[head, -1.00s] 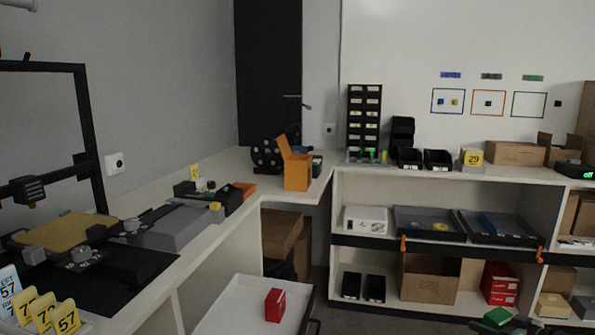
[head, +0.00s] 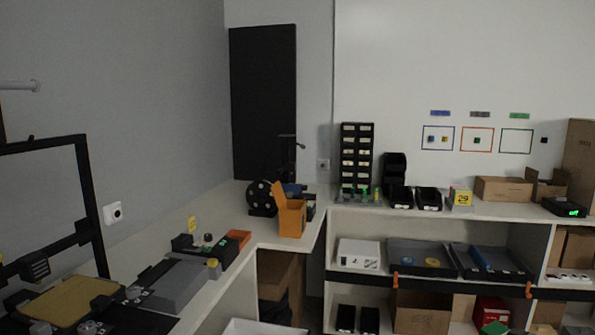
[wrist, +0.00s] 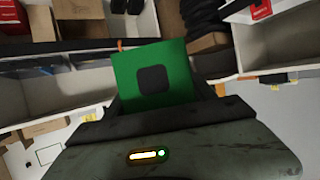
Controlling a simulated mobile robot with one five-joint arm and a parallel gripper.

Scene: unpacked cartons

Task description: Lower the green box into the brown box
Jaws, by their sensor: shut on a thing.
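The green box (wrist: 178,62), with a dark square patch on its face, is held in my gripper (wrist: 157,98) in the wrist view. Dark fingers show on both sides of it. In the head view the green box (head: 494,328) shows only at the bottom edge, in front of the red boxes; my gripper is not clearly visible there. A brown box (head: 422,312) stands on the lower shelf, cut off by the frame. Other brown cartons are in view, and I cannot tell which one is meant. No brown box is around the green box.
Closed and open cartons (head: 503,189) stand on the counter at right. Red boxes (head: 490,310) are on the lower shelf beside the brown box. An orange bin (head: 292,218) stands at the counter corner.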

